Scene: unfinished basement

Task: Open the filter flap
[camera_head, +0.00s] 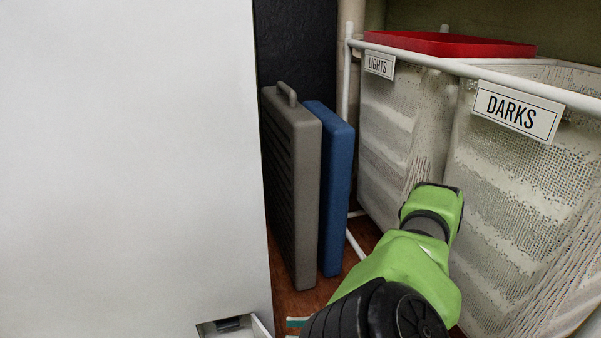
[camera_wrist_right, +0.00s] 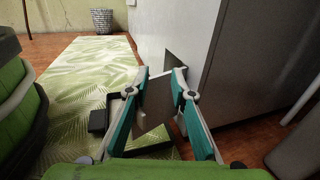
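The white appliance (camera_head: 120,150) fills the left of the head view. Low on its front, the filter flap (camera_head: 262,326) stands swung out beside a dark recess (camera_head: 226,324). In the right wrist view the appliance (camera_wrist_right: 172,25) shows the dark opening (camera_wrist_right: 176,66), with the pale flap (camera_wrist_right: 157,98) tilted outward below it. My right gripper (camera_wrist_right: 162,72) is open, with its teal fingers on either side of the flap. I cannot tell whether a finger touches it. In the head view only a teal bit of this gripper shows. My left gripper is not in view.
A grey folded case (camera_head: 292,190) and a blue one (camera_head: 336,190) stand right of the appliance. A laundry rack with mesh bags (camera_head: 520,210) and a red tray (camera_head: 450,44) is at right. A leafy green mat (camera_wrist_right: 85,75) and a basket (camera_wrist_right: 101,20) lie beyond.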

